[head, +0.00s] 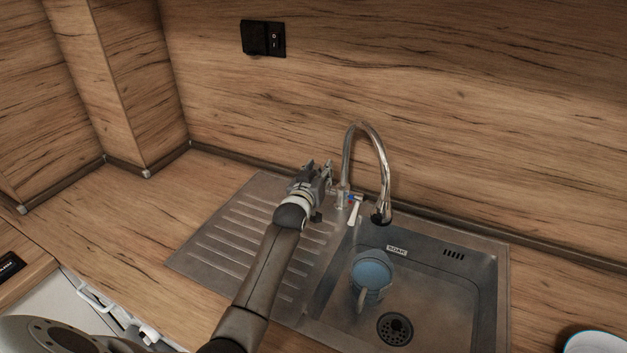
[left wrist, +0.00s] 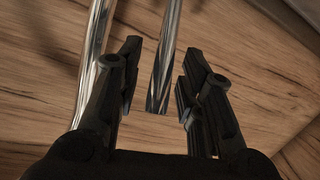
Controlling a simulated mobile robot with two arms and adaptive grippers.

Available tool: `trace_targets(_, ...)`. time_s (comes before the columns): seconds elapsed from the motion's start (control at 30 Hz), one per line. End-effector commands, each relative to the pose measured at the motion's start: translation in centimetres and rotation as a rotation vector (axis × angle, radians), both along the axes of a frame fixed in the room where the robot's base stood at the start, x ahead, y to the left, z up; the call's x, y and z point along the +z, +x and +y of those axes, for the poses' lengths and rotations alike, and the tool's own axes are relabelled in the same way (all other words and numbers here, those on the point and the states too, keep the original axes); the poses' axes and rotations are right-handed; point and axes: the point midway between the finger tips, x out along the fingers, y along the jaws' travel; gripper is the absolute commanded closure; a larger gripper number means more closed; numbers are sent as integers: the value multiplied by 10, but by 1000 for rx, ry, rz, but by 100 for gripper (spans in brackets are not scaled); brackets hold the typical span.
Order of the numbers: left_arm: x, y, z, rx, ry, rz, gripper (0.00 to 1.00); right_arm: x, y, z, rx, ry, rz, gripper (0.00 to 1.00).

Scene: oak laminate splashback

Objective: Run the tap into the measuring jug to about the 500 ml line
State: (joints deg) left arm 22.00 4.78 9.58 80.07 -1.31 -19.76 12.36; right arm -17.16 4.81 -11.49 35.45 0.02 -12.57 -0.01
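The measuring jug (head: 358,296) stands in the sink basin, blue inside, with its handle towards the front. I cannot read its lines or tell its water level. The chrome tap (head: 347,150) arches over the basin; its dark spout end (head: 380,217) is above and behind the jug. No stream shows. A pale lever (head: 355,212) with blue and red marks sits at the tap's base. My left gripper (head: 322,170) is just left of the tap's neck. In the left wrist view it is open (left wrist: 158,85), with chrome pipe (left wrist: 167,65) showing between the fingers. My right gripper is out of view.
The steel sink (head: 470,325) has a drain (head: 395,329) and a label reading "SOAK" (head: 396,250). The ribbed drainer (head: 225,240) is bare. A socket (head: 263,39) is on the splashback. A white round thing (head: 593,344) is cut off at lower right. The left worktop is clear.

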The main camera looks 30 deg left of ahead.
Motion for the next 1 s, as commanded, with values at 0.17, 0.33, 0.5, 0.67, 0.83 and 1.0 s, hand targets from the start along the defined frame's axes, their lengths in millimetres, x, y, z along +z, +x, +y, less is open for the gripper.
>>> trace_targets(0.17,1,-19,-4,0,0,0,65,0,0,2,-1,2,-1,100)
trace_targets(0.33,5,-45,-9,0,0,0,65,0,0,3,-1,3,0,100)
trace_targets(0.5,8,-73,-15,0,0,1,65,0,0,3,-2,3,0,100)
trace_targets(0.67,11,-96,-19,1,0,2,65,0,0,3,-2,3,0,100)
trace_targets(0.83,14,-109,-22,0,0,0,65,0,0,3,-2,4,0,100)
trace_targets(1.0,14,-113,-22,0,0,0,65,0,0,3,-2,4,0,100)
